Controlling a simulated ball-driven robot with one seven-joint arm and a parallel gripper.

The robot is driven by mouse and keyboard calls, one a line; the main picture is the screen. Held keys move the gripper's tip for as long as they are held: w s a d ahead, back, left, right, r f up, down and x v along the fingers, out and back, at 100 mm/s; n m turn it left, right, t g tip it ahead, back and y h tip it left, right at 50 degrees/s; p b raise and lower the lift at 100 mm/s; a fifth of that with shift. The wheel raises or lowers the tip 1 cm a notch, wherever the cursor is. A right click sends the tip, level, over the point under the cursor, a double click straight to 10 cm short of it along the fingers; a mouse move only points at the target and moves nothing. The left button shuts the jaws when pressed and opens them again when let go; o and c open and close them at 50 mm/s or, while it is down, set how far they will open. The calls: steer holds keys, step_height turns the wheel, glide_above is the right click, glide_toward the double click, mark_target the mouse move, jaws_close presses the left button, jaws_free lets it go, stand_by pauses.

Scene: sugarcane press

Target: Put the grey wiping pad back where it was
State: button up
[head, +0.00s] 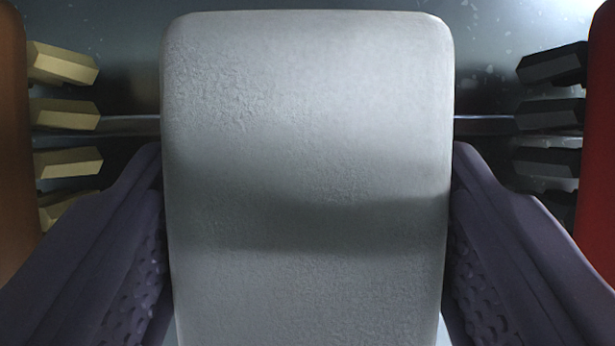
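The grey wiping pad (308,150) fills the middle of the head view, upright in the picture and very close to the camera. My gripper (308,215) has one purple finger at the pad's left side and one at its right side. Both fingers lie against the pad's edges, so the gripper is shut on it. A dark shadow band crosses the pad's lower half. The pad hides most of what lies behind it, and its lower end runs out of the frame.
At the left, an orange-brown object (12,140) has several pale yellow bristle tufts (65,115). At the right, a red object (598,160) has several black tufts (550,113). Both stand close beside the fingers. A shiny dark metal surface (120,30) with a ridge lies behind.

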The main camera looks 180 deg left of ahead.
steer(key=shift+f+b, duration=0.5)
steer(key=o, duration=1)
steer(key=p+v, duration=0.4)
steer(key=v, duration=0.9)
steer(key=shift+w+r+p, duration=0.2)
steer(key=shift+p, duration=0.1)
steer(key=s+r+t, duration=0.3)
steer(key=s+r, duration=0.4)
steer(key=r, duration=1.3)
steer(key=s+r+t, duration=0.3)
steer(key=s+r, duration=0.4)
steer(key=r, duration=1.3)
steer(key=s+r+t, duration=0.3)
steer(key=s+r, duration=0.4)
steer(key=r, duration=1.4)
